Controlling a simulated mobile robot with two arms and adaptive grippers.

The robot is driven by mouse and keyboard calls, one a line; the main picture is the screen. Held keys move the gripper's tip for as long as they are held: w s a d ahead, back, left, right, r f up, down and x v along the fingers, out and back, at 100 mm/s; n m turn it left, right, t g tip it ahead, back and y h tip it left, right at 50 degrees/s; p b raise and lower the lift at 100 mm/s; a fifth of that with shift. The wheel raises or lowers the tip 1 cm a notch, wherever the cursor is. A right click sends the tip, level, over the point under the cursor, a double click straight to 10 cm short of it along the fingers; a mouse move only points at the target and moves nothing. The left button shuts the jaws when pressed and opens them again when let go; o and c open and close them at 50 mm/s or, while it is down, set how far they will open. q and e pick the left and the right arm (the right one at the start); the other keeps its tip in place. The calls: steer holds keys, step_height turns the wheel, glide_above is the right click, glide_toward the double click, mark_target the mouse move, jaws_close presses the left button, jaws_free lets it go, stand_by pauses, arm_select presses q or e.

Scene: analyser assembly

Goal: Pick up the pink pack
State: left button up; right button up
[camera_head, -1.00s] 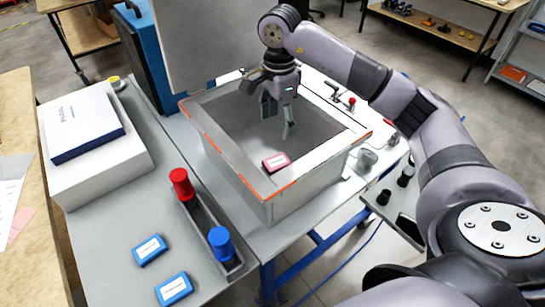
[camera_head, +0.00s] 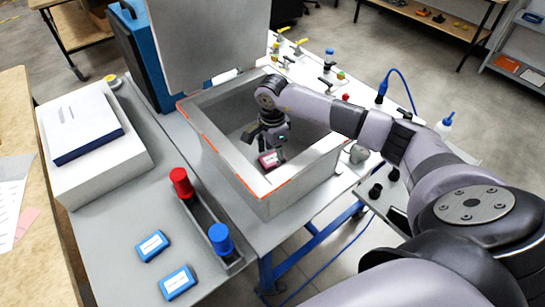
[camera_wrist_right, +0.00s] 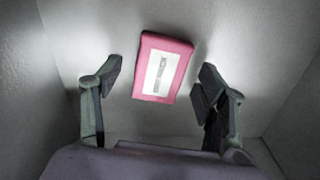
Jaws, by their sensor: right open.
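The pink pack (camera_head: 268,160), with a white label, lies inside the open grey box (camera_head: 236,172), near its front wall. My right gripper (camera_head: 263,148) reaches down into the box, right above the pack. In the right wrist view the pink pack (camera_wrist_right: 163,68) lies between the two open fingers (camera_wrist_right: 158,85), a little ahead of the tips, with a gap on both sides. It looks slightly tilted relative to the fingers. My right gripper holds nothing. My left gripper is not seen.
The box walls stand close around the gripper, and a raised lid (camera_head: 208,40) stands behind. To the left are two blue packs (camera_head: 152,246), a red-capped bottle (camera_head: 181,183), a blue-capped bottle (camera_head: 221,239) and a white carton (camera_head: 95,160).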

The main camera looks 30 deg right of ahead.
steer(key=shift+f, duration=0.1)
steer(key=c, duration=1.2)
